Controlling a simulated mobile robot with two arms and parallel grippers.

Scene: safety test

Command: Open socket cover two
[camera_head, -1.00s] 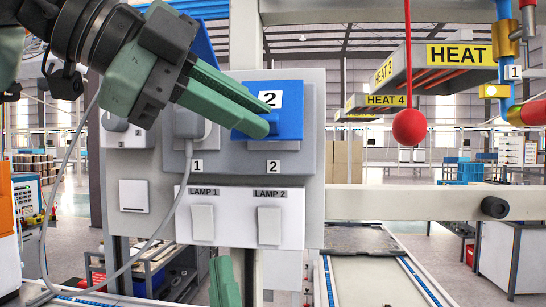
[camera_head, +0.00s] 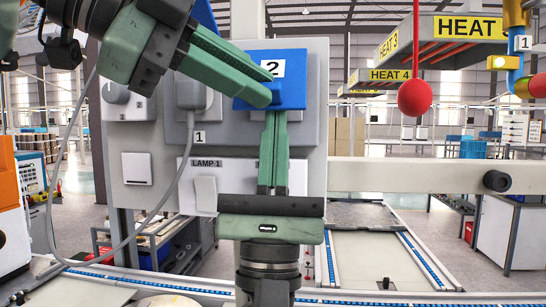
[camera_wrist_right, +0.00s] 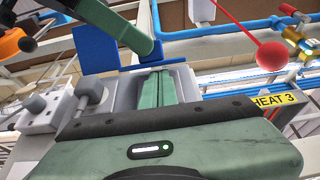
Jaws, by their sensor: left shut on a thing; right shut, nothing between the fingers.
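Socket cover two (camera_head: 290,62) is a blue flap with a white "2" label on the grey socket panel; it also shows in the right wrist view (camera_wrist_right: 95,54). I cannot tell how far it is tilted. My right gripper (camera_head: 276,113) is shut and empty, pointing up just below the cover. It hides the lamp 2 switch and the lower "2" label. In the right wrist view its fingers (camera_wrist_right: 155,88) point toward the panel.
The raised blue cover one (camera_head: 205,18) and a grey plug (camera_head: 193,95) with a hanging cable are left of cover two. The lamp 1 switch (camera_head: 204,195) is below. A red ball (camera_head: 414,98) hangs at right. A grey beam (camera_head: 410,175) crosses the right side.

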